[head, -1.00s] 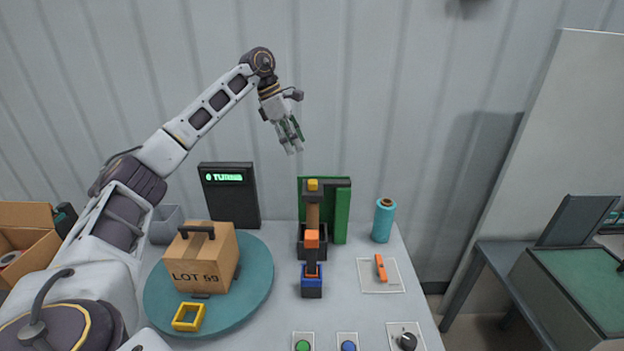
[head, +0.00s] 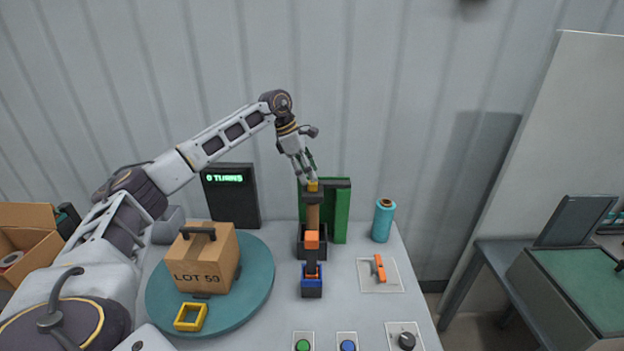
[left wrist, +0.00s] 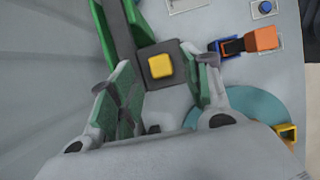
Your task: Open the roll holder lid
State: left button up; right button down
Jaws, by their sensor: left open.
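The roll holder has a tall green back plate (head: 342,212) and a dark lid (head: 322,198) across its top. A yellow knob (head: 312,186) sits on the lid, and a brown roll (head: 313,217) stands beneath it. My left gripper (head: 311,178) is open, just above the yellow knob in the head view. In the left wrist view the yellow knob (left wrist: 161,66) lies ahead, roughly between the two open fingers of my left gripper (left wrist: 160,82). I cannot tell whether a fingertip touches it. The lid appears closed over the roll. My right gripper is not in view.
A box marked LOT 59 (head: 204,264) and a yellow frame (head: 190,317) stand on a teal turntable (head: 259,270). A dark display (head: 230,197) stands behind. A teal roll (head: 383,220) and an orange switch (head: 379,268) are on the right, with buttons in front.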

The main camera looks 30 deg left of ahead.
pick_arm(q)
jog(key=shift+x, duration=1.85)
jog(key=shift+c, duration=0.2)
grip_shut()
